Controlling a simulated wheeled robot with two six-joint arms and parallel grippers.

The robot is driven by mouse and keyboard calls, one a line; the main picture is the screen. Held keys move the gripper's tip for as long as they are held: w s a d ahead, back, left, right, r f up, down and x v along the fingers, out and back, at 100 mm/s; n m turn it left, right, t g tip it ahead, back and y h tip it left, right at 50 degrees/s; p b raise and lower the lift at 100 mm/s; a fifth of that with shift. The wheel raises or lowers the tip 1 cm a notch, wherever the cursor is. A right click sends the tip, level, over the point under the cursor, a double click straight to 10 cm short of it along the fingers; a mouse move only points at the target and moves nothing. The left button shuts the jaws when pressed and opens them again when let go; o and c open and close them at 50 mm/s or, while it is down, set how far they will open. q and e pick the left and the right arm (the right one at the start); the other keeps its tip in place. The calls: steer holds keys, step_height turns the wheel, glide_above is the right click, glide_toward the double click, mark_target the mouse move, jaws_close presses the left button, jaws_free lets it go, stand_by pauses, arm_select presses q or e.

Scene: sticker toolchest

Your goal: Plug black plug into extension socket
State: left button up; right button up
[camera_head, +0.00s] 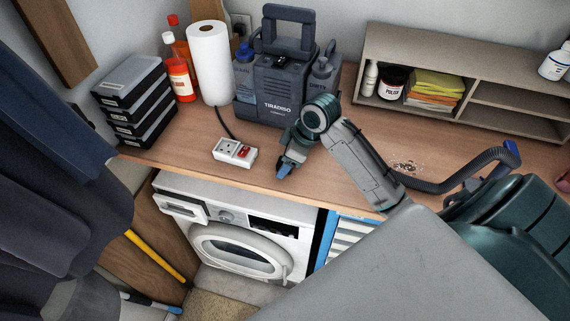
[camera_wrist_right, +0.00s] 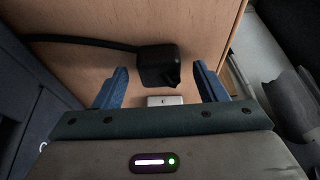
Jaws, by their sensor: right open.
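The white extension socket (camera_head: 235,152) with a red switch lies on the wooden worktop near its front edge. My right gripper (camera_head: 284,171) is to the right of it, low over the worktop, with blue fingers pointing down. In the right wrist view the black plug (camera_wrist_right: 158,66) is on the wood between the tips of my open right gripper (camera_wrist_right: 160,78), with a gap on each side. Its black cable (camera_wrist_right: 85,40) runs off to the left. In the head view the plug cannot be made out, hidden by the gripper. My left gripper is not in view.
A dark TIRADISO machine (camera_head: 280,85) stands behind the gripper. A paper roll (camera_head: 208,62), red bottles (camera_head: 179,75) and stacked cases (camera_head: 133,100) stand to the left. A shelf (camera_head: 480,85) is at the back right. A washing machine (camera_head: 235,235) sits below the front edge.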

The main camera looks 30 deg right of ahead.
steer(key=c, duration=1)
steer(key=shift+r, duration=0.15)
step_height(320, 180, up, 10)
steer(key=shift+f, duration=0.1)
